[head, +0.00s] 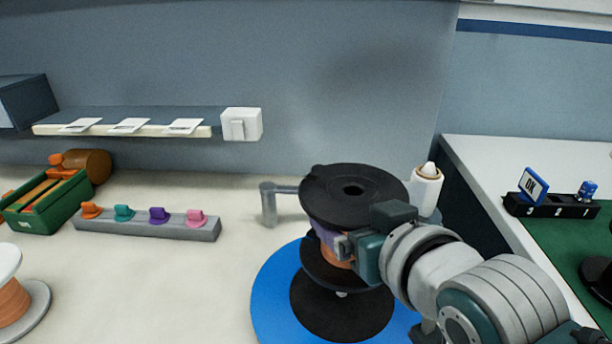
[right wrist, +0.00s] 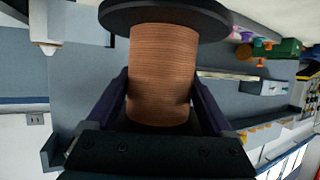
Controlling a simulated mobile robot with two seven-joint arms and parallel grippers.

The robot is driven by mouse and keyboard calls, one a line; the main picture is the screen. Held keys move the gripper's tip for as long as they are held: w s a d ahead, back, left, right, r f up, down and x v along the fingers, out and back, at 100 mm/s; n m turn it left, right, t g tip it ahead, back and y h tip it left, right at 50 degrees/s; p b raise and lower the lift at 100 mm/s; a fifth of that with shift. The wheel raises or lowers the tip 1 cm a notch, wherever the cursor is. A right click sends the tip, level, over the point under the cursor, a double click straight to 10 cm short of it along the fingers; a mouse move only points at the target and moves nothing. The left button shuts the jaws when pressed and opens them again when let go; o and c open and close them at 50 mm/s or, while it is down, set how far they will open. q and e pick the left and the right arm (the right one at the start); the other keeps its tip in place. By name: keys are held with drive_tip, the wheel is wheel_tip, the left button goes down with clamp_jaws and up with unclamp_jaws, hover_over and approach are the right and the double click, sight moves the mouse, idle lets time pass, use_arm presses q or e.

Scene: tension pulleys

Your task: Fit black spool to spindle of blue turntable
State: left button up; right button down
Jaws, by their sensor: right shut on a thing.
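The black spool (head: 353,196) has black flanges, a centre hole in its top flange and copper-coloured winding. My right gripper (head: 335,243) is shut on its winding, and the right wrist view shows a finger on each side of the winding (right wrist: 163,75). The spool is upright or nearly so, above the blue turntable (head: 272,300), which has a black centre disc (head: 340,318). A small light tip, perhaps the spindle, shows just below the lower flange; the rest is hidden. I cannot tell whether it enters the spool. My left gripper is not in view.
A grey post with an arm (head: 269,203) and a white bottle-like cylinder (head: 426,190) stand behind the turntable. A rail of coloured knobs (head: 150,223), a green box (head: 45,205) and a white spool (head: 14,300) are left. The bench between is clear.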

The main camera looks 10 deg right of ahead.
drive_tip(key=shift+f+b, duration=0.65)
drive_tip(key=shift+f, duration=0.25)
idle(0.4)
drive_tip(key=shift+f, duration=0.25)
drive_tip(key=shift+f+b, duration=0.9)
drive_tip(key=shift+f, duration=0.4)
idle(0.6)
drive_tip(key=shift+f, duration=0.15)
drive_tip(key=shift+f+b, duration=0.9)
drive_tip(key=shift+f, duration=0.45)
drive_tip(key=shift+f, duration=0.2)
